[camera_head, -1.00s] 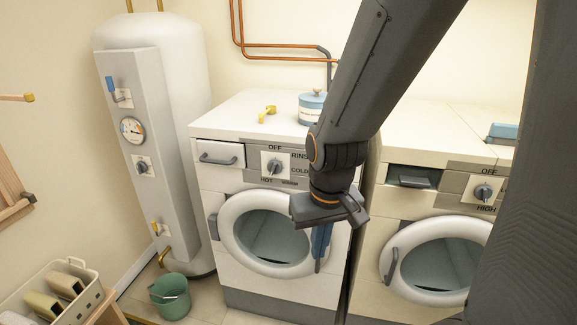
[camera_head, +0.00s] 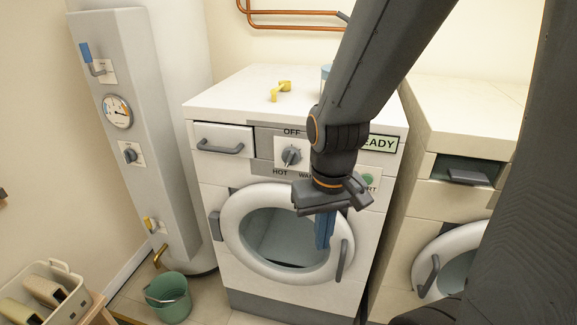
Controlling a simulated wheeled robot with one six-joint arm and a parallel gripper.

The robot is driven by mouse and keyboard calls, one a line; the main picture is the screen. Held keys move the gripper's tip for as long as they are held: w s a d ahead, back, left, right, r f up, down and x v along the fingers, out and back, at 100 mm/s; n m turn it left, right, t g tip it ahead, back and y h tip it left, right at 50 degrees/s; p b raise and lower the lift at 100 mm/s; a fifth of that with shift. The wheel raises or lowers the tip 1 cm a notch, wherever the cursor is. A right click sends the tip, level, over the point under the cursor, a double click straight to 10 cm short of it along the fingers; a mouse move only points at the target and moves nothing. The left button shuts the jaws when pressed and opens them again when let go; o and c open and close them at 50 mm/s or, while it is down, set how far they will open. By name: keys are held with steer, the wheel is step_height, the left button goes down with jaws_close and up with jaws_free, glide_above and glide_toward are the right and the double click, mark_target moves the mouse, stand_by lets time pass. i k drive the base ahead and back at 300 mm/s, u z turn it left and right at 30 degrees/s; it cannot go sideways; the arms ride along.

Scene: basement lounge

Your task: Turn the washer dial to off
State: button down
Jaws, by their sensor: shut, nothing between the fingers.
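The washer (camera_head: 350,120) is the white front-loader in the middle, with its round door closed. Its dark dial (camera_head: 291,156) sits on a light square on the front panel, with OFF above it and HOT at lower left. The dial's pointer is too small to read surely. My arm hides the panel right of the dial, including part of the label at lower right. My gripper (camera_head: 325,242) points down in front of the door, lower and to the right of the dial. Its blue fingers are shut and empty, apart from the dial.
A second machine (camera_head: 470,105) stands at right, partly behind my arm. The water heater (camera_head: 120,180) stands at left, with a green bucket (camera_head: 168,298) on the floor beside it. A yellow object (camera_head: 281,91) lies on the washer top.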

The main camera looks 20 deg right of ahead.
mark_target(290, 156)
steer(key=u, duration=0.55)
steer(key=k, duration=1.25)
steer(key=z, duration=0.15)
steer(key=i, duration=0.75)
steer(key=z, duration=0.2)
